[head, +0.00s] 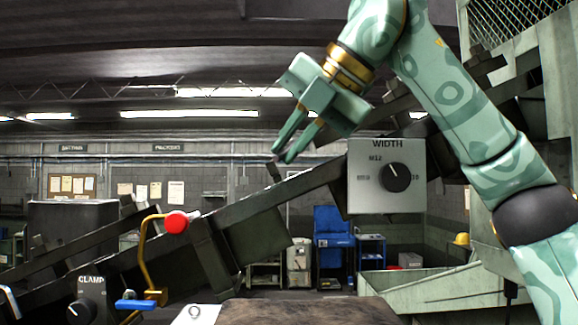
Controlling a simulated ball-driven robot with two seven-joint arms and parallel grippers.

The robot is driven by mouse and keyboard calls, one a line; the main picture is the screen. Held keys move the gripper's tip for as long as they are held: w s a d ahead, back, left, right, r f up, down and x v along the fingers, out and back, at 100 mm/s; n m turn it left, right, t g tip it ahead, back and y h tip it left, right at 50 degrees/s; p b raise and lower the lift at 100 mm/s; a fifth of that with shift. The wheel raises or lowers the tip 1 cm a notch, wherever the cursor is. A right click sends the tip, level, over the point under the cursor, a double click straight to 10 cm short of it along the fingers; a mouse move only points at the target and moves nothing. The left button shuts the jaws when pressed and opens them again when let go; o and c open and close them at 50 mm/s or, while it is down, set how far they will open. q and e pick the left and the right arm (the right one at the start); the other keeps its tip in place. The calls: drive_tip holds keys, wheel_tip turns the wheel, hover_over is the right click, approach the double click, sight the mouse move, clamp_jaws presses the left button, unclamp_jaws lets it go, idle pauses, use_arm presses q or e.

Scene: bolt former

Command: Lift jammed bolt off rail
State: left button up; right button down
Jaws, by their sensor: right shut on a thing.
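My right gripper (283,154) comes down from the upper right, its two green fingers pointing down and left above the sloping dark rail (300,186). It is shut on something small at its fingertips. A short dark piece (273,171), which looks like the bolt, shows just below the tips, close to the rail's upper edge. I cannot tell whether it touches the rail. The bolt's head is not clearly visible. My left gripper is not in view.
A grey WIDTH box with a black knob (397,177) stands right of the fingers. A red-ball lever (176,222) with a yellow arm rises at the lower left, near the CLAMP knob (82,312). A pale green chute (440,293) lies lower right. Open air lies left of the gripper.

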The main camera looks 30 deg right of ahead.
wheel_tip(320, 180, up, 8)
drive_tip(key=s+d, duration=1.1)
drive_tip(key=s, duration=0.4)
drive_tip(key=shift+s+f, duration=0.2)
